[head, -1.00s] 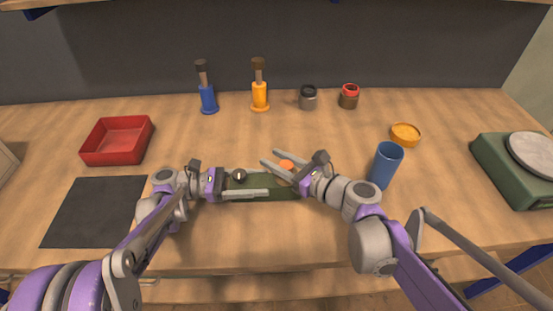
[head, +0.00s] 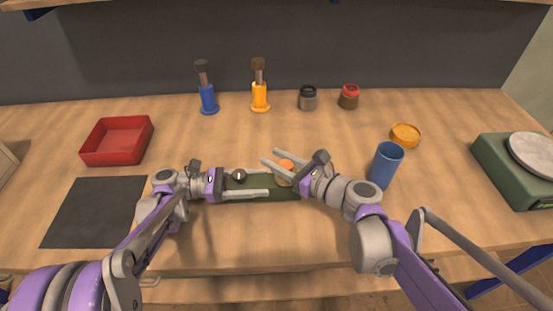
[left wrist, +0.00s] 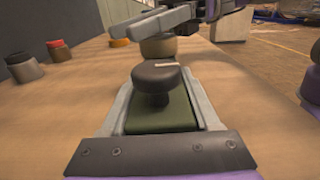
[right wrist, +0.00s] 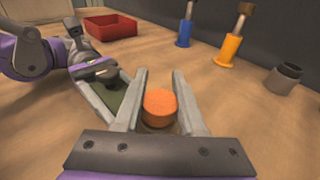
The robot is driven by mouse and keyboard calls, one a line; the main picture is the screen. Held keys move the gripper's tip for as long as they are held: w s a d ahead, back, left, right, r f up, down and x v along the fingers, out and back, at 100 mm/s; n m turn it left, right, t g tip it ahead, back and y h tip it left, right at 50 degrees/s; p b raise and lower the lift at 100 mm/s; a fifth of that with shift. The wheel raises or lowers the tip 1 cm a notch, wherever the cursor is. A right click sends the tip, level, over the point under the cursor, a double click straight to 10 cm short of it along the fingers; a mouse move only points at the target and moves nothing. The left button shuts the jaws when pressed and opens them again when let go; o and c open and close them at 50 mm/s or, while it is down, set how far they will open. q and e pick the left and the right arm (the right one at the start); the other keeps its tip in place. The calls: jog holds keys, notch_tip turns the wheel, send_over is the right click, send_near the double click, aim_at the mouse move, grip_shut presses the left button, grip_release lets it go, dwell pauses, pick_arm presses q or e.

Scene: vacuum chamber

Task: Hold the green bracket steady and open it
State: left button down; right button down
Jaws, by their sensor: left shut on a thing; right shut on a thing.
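The green bracket (head: 268,182) lies flat on the bench in front of me, partly covered by my grippers. A black round knob (head: 239,176) with a pale line on top sits on its left part; it also shows in the left wrist view (left wrist: 155,76). An orange round cap (head: 287,165) stands at its right end. My left gripper (head: 258,184) is shut on the green bracket, with fingers along its two long sides. My right gripper (head: 271,158) is shut around the orange cap, which shows between its fingers in the right wrist view (right wrist: 159,107).
A blue cup (head: 385,165) stands close to my right arm. A red tray (head: 117,141) and a dark mat (head: 92,215) lie left. A green scale (head: 515,178) is far right.

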jog(key=shift+r, duration=0.15)
jog(key=shift+r, duration=0.9)
pick_arm(q)
jog(key=shift+c, duration=0.2)
grip_release()
pick_arm(e)
notch_tip(320, 180, up, 4)
pick_arm(q)
jog(key=shift+a, duration=0.1)
